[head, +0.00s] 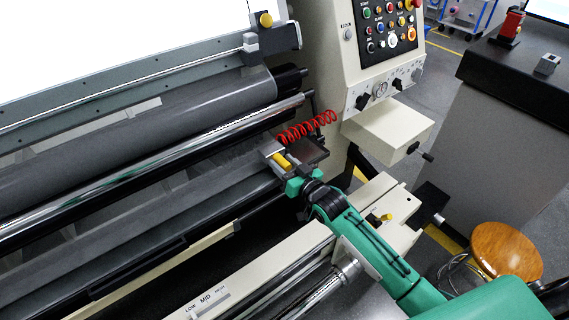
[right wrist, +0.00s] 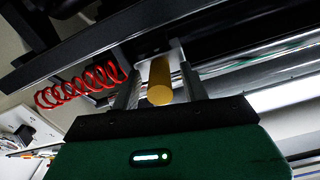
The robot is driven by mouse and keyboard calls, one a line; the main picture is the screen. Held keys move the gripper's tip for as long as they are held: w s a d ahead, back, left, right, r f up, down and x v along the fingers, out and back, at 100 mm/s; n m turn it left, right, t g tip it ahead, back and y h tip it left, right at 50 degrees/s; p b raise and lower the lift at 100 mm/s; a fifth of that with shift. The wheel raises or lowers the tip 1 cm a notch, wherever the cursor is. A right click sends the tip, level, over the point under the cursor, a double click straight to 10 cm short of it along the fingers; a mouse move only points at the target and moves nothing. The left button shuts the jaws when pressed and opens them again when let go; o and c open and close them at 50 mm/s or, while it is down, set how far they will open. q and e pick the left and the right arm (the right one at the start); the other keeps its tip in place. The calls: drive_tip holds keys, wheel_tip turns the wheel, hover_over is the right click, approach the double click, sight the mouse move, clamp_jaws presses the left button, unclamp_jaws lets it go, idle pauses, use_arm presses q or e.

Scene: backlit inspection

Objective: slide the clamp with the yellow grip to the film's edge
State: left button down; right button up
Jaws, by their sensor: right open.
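The clamp's yellow grip (head: 282,160) is at the right end of the lower grey bar, in front of the chrome roller. In the right wrist view the yellow grip (right wrist: 160,82) is a short cylinder in front of a pale plate. My right gripper (head: 277,163) is open, with its fingers on either side of the grip; in the right wrist view small gaps seem to show beside it. The clamp's body is mostly hidden by the gripper. A dark grey sheet (head: 150,140) runs over the roller behind; I cannot tell for sure where the film's edge is. My left gripper is out of view.
A red coiled cable (head: 306,127) hangs just behind my right gripper. A block with a yellow knob (head: 265,20) sits on the upper rail. A control panel (head: 390,25) and cream box (head: 388,130) stand right. A wooden stool (head: 506,250) is at lower right.

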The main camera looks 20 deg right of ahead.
clamp_jaws()
drive_tip(key=shift+w+d, duration=0.3)
drive_tip(key=shift+d, duration=0.5)
drive_tip(key=shift+w+d, duration=0.3)
drive_tip(key=shift+d, duration=0.5)
drive_tip(key=shift+w+d, duration=0.3)
drive_tip(key=shift+d, duration=0.5)
unclamp_jaws()
drive_tip(key=shift+s, duration=0.1)
